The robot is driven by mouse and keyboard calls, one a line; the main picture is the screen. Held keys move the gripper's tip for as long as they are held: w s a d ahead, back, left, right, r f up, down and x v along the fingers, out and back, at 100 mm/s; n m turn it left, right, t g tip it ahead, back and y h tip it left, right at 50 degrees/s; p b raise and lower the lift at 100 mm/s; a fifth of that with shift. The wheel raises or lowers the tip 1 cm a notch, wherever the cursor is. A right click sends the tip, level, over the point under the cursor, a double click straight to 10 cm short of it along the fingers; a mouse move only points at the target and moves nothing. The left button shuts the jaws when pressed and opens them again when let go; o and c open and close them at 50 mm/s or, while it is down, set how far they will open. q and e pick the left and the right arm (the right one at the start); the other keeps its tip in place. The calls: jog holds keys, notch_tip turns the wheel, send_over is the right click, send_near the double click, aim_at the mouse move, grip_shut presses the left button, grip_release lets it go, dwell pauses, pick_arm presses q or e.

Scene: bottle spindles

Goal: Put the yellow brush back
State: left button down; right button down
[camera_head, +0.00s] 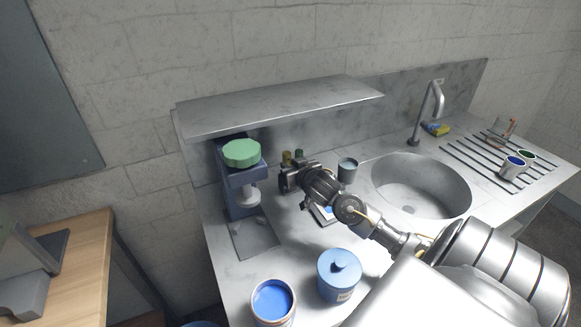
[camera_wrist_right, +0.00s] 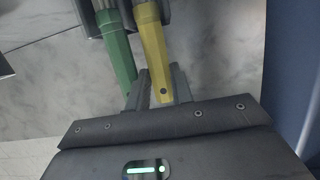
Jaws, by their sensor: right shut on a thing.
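The yellow brush (camera_wrist_right: 153,50) shows in the right wrist view as a yellow handle between my right gripper's fingers. My right gripper (camera_wrist_right: 160,78) is shut on this handle near its end. A green brush handle (camera_wrist_right: 116,55) lies just left of it, outside the fingers. The far ends of both handles run out of the top of that view. In the head view my right gripper (camera_head: 287,178) is near the back of the counter, under the shelf, and small yellow (camera_head: 287,157) and green (camera_head: 299,154) ends show just behind it. My left gripper is not in view.
A blue machine with a green top (camera_head: 241,153) stands close left of the gripper. A grey cup (camera_head: 347,170) is just right. The shelf (camera_head: 280,106) hangs above. A blue lidded jar (camera_head: 339,275) and an open blue paint can (camera_head: 272,302) stand in front. The sink (camera_head: 420,185) is right.

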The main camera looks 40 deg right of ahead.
jog(key=shift+f, duration=0.2)
jog(key=c, duration=1.5)
grip_release()
jog(key=b+v, duration=0.1)
jog(key=v, duration=1.1)
jog(key=shift+r, duration=0.2)
